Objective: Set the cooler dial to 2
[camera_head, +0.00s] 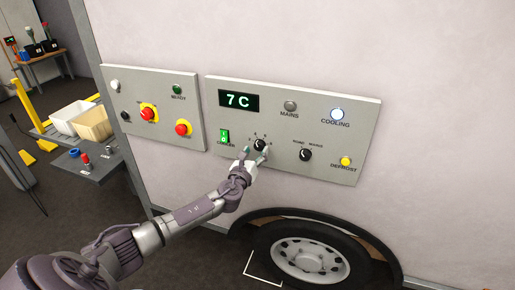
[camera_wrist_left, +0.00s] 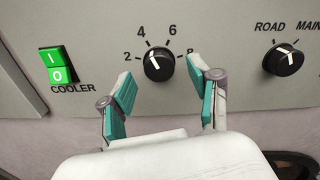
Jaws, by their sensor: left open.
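The cooler dial (camera_head: 260,145) is a round black knob on the grey panel. In the left wrist view the dial (camera_wrist_left: 158,65) has 2, 4, 6 and 8 printed around it. Its white mark points up and left, seemingly toward 4. My left gripper (camera_head: 257,151) is open in front of the dial. In the left wrist view, the teal-padded fingers of the left gripper (camera_wrist_left: 160,82) stand on either side of the dial, with gaps and not closed on it. The display (camera_head: 239,100) reads 7 C. My right gripper is not in view.
The green cooler switch (camera_wrist_left: 56,65) is left of the dial. The road/mains knob (camera_head: 306,154) is to the right, with a yellow defrost button (camera_head: 345,161) beyond it. A second panel with red buttons (camera_head: 183,128) is further left. A wheel (camera_head: 312,260) is below.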

